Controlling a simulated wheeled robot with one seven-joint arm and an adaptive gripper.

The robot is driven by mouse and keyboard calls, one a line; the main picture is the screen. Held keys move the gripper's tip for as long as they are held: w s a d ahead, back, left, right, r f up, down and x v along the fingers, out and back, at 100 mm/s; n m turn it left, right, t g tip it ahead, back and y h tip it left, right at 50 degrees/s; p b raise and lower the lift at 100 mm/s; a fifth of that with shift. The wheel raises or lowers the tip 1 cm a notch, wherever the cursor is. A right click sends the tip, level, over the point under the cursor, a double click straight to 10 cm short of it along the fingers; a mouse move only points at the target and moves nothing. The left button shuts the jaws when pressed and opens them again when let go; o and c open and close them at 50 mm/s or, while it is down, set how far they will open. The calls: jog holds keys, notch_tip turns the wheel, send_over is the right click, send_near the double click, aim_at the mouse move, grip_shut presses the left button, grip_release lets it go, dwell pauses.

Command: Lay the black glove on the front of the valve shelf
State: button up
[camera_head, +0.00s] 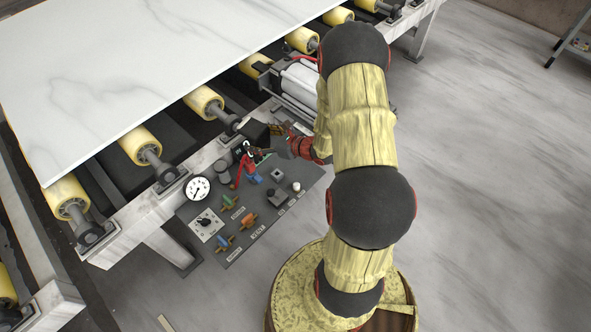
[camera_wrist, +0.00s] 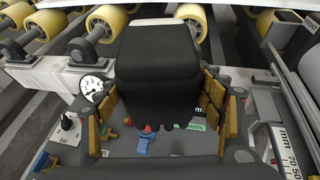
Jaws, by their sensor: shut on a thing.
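The black glove (camera_wrist: 158,65) fills the middle of the wrist view, with a pale strip along its far edge. It sits between the tan-padded fingers of my gripper (camera_wrist: 160,112), which are shut on it. In the head view the glove (camera_head: 256,132) is a small dark shape at the tip of my gripper (camera_head: 276,132), near the shelf's back edge by the slab frame. The valve shelf (camera_head: 283,226) is a dark grey panel with a gauge, knobs and coloured valves. The glove appears above it in the wrist view and hides part of it; the exact gap cannot be told.
A white gauge (camera_head: 197,188), a red-handled item (camera_head: 241,170) and an orange valve (camera_head: 248,220) stand on the shelf. A grey cylinder (camera_head: 299,82) lies beyond it. The marble slab (camera_head: 120,70) rests on yellow rollers at the left.

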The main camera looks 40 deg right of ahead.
jog(key=s+d+f+m+h+b, duration=0.1)
jog(key=s+d, duration=0.2)
jog(key=d, duration=0.3)
jog(key=s+d+m+h+b, duration=0.1)
jog(key=s+d+h, duration=0.15)
jog(key=d, duration=0.45)
jog(key=shift+y, duration=0.45)
jog(key=shift+s+d+f+b, duration=0.1)
jog(key=shift+f+b, duration=1.9)
jog(key=shift+f, duration=2.6)
jog(key=shift+s+f+b, duration=0.1)
jog(key=shift+f+b, duration=1.9)
jog(key=shift+f, duration=2.55)
jog(key=shift+r, duration=0.1)
jog(key=o, duration=0.9)
jog(key=shift+c, duration=0.2)
